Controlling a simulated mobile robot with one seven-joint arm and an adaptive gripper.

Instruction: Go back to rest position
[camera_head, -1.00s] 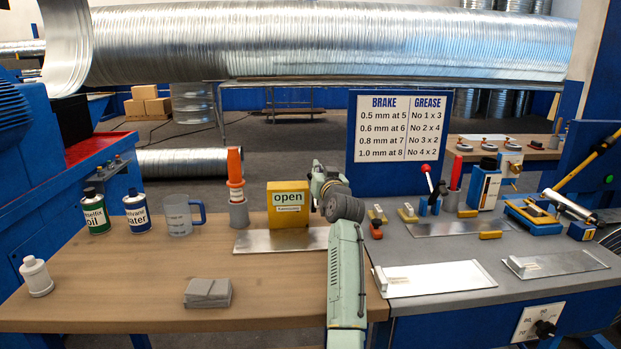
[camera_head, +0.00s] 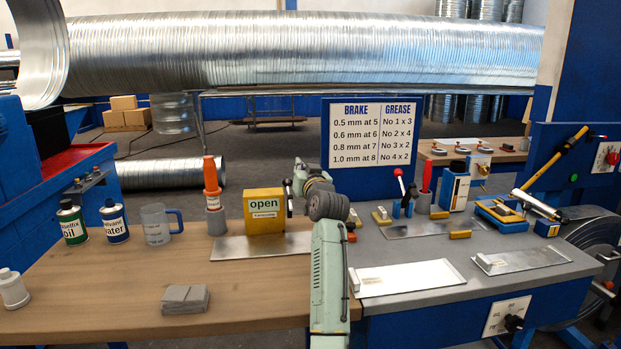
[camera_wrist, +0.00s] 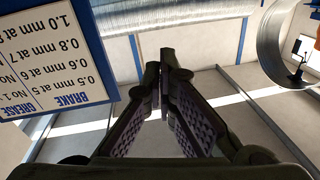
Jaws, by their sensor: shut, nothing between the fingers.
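My gripper (camera_wrist: 161,78) shows in the wrist view with its two dark fingers meeting at the tips. In the head view my pale green arm rises over the seam between the wooden bench and the grey bench. The fingers are hidden there behind the wrist.
The blue BRAKE/GREASE sign (camera_head: 371,135) stands behind and to the right. Bottles, a jug (camera_head: 155,223) and an orange-tipped tool (camera_head: 211,180) stand left. Clamps and metal plates (camera_head: 410,279) lie on the grey bench. The wooden bench front is mostly clear around the grey cloth (camera_head: 185,298).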

